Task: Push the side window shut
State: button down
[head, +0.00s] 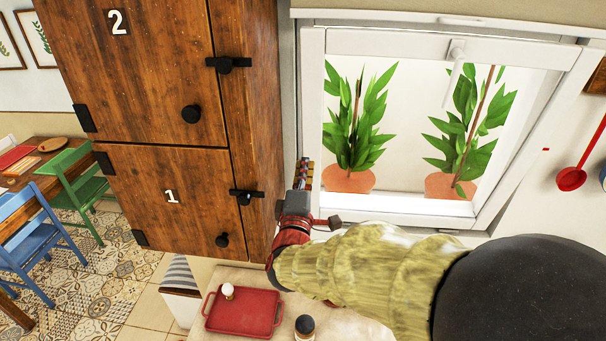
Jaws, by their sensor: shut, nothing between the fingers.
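The side window (390,42) has a white frame and a glass pane, at the upper right of the head view. Its white handle (457,52) sits on the top rail. The sash looks slightly out of line with the outer frame, but I cannot tell how far it stands open. My gripper (304,172) is shut and empty, fingers pointing up, at the lower left corner of the window, beside the wooden cabinet. I cannot tell whether the fingers touch the sash. My arm covers part of the lower window edge.
The wooden cabinet (165,80) with doors 1 and 2 stands close on the left. Two potted plants (348,180) show through the glass. A red tray (240,313) lies on the counter below. A red ladle (571,179) hangs at right.

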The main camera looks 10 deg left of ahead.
aim_at(309, 139)
jog(key=w, duration=0.2)
jog(key=w+r+p, duration=0.1)
jog(key=w, duration=0.4)
jog(key=shift+w+r, duration=0.1)
jog(key=shift+r, duration=0.05)
jog(key=shift+w+r+p, duration=0.3)
jog(key=shift+w+p, duration=0.15)
jog(key=shift+p, duration=0.45)
jog(key=w+p, duration=0.1)
jog(key=w+g+p, duration=0.1)
jog(key=w+p, duration=0.1)
jog(key=w+g+p, duration=0.1)
jog(key=w+p, duration=0.1)
jog(key=shift+w+r, duration=0.15)
jog(key=shift+r, duration=0.25)
jog(key=shift+d+f, duration=0.1)
